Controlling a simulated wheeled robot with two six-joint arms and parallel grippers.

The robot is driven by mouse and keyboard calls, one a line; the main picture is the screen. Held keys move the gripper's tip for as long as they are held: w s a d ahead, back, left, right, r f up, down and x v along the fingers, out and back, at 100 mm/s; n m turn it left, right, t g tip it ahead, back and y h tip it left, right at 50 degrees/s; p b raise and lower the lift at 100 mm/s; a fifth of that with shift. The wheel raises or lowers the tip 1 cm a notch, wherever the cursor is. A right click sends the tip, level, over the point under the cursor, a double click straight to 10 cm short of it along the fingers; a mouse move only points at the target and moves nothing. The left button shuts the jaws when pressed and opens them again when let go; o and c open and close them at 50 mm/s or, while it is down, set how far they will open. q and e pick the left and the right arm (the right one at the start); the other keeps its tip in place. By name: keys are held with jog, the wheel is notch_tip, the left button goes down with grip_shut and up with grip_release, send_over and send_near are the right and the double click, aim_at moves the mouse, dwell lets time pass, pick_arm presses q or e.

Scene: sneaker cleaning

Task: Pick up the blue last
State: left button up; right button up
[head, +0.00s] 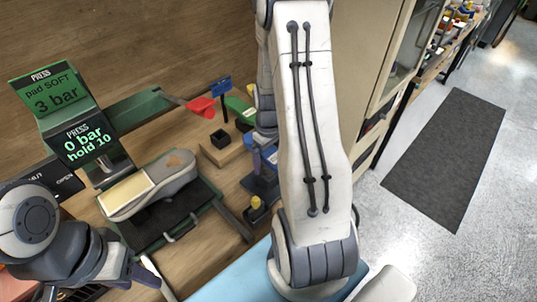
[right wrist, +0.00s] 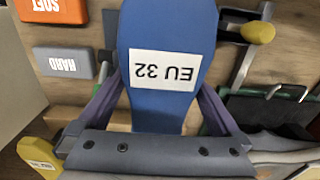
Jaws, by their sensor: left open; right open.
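The blue last (right wrist: 165,45) fills the upper middle of the right wrist view. It has a white label reading EU 32, upside down in the picture. My right gripper (right wrist: 158,110) is open, with one finger on each side of the last's narrower part. I cannot tell whether the fingers touch it. In the head view my right arm hides the right gripper and most of that area. My left gripper (head: 148,275) is open and empty at the lower left, in front of the press.
A grey shoe (head: 180,172) sits on the press, beside its display (head: 82,140) reading 0 bar, hold 10. An orange SOFT block (right wrist: 55,8) and a blue HARD block (right wrist: 64,63) lie near the last. A yellow labelled piece (right wrist: 38,152) is at lower left.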

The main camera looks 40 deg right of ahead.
jog(key=c, duration=1.1)
jog(key=shift+r, duration=0.1)
